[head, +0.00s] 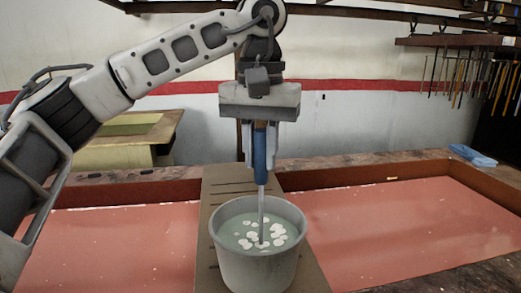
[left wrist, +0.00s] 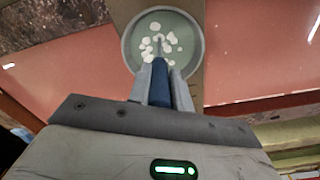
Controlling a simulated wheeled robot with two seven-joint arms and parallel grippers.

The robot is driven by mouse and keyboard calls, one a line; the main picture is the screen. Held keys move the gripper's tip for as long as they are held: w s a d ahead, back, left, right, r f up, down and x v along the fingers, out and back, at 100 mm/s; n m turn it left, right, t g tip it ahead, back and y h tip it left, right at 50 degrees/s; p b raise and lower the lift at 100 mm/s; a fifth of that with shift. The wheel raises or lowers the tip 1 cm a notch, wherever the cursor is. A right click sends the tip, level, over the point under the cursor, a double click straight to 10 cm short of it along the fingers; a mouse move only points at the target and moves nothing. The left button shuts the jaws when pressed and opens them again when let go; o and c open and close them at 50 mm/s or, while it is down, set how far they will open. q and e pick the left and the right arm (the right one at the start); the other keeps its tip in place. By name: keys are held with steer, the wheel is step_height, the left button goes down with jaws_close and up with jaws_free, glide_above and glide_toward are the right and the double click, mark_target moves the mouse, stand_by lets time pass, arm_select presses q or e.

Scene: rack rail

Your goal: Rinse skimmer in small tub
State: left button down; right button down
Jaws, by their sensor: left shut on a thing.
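My left gripper (head: 261,158) points straight down and is shut on the blue handle of the skimmer (head: 260,165). The skimmer's thin metal shaft runs down into the small tub (head: 254,268), and its lower end is hidden in the liquid. The tub is a round grey container holding greenish liquid with white foam patches. In the left wrist view the blue handle (left wrist: 160,84) sits between the two fingers, with the tub (left wrist: 125,48) beyond it. My right gripper does not show.
The tub stands on a brown slotted board (head: 217,187) laid across a reddish tray (head: 400,225) with raised brown edges. A blue item (head: 472,155) lies at the back right. Tools hang from a rack (head: 450,41) at upper right. The tray is clear on both sides.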

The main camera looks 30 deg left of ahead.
arm_select(q)
steer(key=shift+r+p, duration=0.55)
steer(key=shift+f, duration=0.1)
steer(key=shift+f+b, duration=0.65)
steer(key=shift+f, duration=0.25)
steer(key=shift+r+p, duration=1)
steer(key=shift+p, duration=0.05)
steer(key=shift+f+b, duration=0.3)
steer(key=shift+f, duration=0.3)
steer(key=shift+r, duration=0.1)
